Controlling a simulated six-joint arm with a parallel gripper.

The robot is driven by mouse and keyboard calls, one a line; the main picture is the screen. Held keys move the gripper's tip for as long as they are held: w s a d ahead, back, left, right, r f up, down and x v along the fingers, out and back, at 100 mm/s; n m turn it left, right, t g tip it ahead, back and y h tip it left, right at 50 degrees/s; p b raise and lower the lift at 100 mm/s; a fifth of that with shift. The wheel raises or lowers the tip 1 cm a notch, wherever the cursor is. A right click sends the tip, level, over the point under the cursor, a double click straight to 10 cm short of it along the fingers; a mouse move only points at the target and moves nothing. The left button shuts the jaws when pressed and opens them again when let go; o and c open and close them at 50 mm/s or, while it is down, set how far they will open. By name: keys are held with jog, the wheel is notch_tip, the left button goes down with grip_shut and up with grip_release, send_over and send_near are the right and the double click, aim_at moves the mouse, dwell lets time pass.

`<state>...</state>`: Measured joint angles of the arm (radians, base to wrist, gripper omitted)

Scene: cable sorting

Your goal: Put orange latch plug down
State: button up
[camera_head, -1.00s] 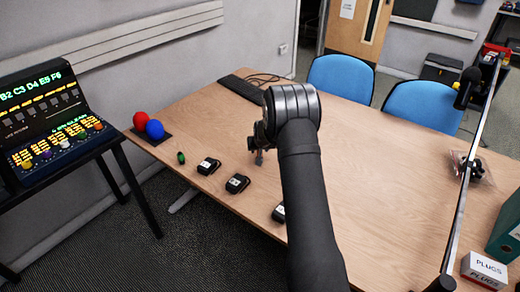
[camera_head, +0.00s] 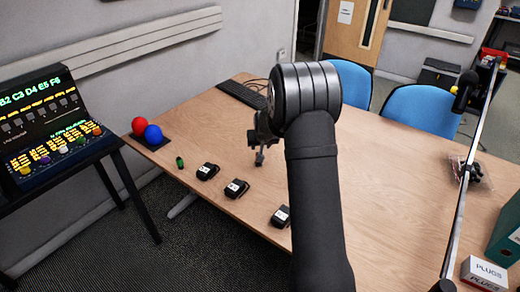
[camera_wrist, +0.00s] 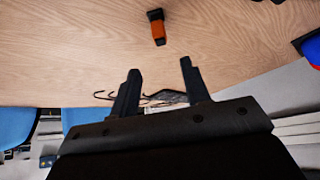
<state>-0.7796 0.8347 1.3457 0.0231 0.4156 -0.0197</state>
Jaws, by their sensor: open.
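An orange and black plug (camera_wrist: 158,30) lies on the wooden table in the wrist view, beyond my fingertips and roughly in line with the gap between them. My gripper (camera_wrist: 160,67) is open, with its two dark fingers apart and nothing between them. The plug is clear of both fingers in the picture. In the head view my gripper (camera_head: 259,157) points down over the table, left of my arm. I cannot make out the orange plug in the head view; my arm covers part of the table.
Several black plugs (camera_head: 236,188) lie along the table's near edge, with a small green item (camera_head: 180,162) beside them. A red ball (camera_head: 139,126) and a blue ball (camera_head: 153,134) sit on a dark pad. A keyboard (camera_head: 243,93) lies at the back.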

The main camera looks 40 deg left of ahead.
jog(key=shift+v, duration=0.85)
send_over(259, 166)
notch_tip(259, 166, down, 11)
jog(key=shift+w+a+r, duration=0.1)
jog(key=shift+a+r, duration=0.05)
jog(key=shift+r, duration=0.2)
jog(key=shift+r, duration=0.1)
